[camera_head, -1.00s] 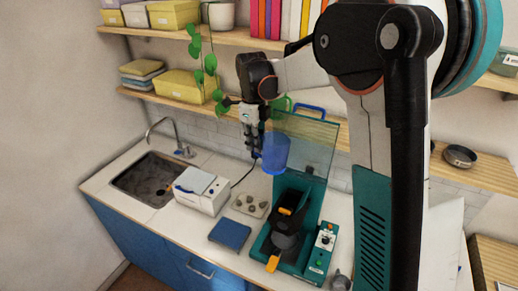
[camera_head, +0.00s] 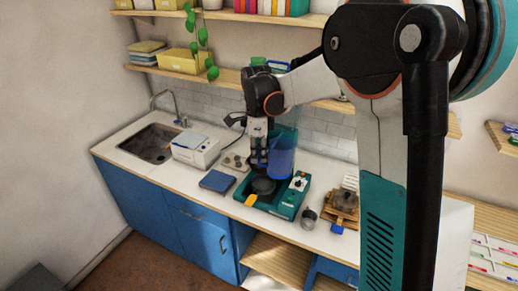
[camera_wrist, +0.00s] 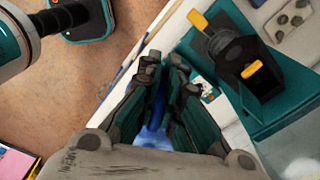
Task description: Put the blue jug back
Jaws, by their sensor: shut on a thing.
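The blue jug (camera_head: 283,160) is translucent and hangs upright at my gripper (camera_head: 259,160), which is shut on it from the left side. In the head view it overlaps the back of a teal machine (camera_head: 287,210) with a black round part and an orange handle; I cannot tell whether they touch. In the wrist view my gripper (camera_wrist: 166,62) has its fingers close together, with the blue of the jug (camera_wrist: 152,136) showing between and below them. The fingers hide most of the jug there.
A wooden shelf (camera_head: 225,76) runs along the wall above the counter. A white box (camera_head: 196,150), a dark blue pad (camera_head: 217,181) and a tray of stones (camera_head: 234,162) lie left of the machine. A small grey cup (camera_head: 309,216) and a wooden stand (camera_head: 341,206) are right.

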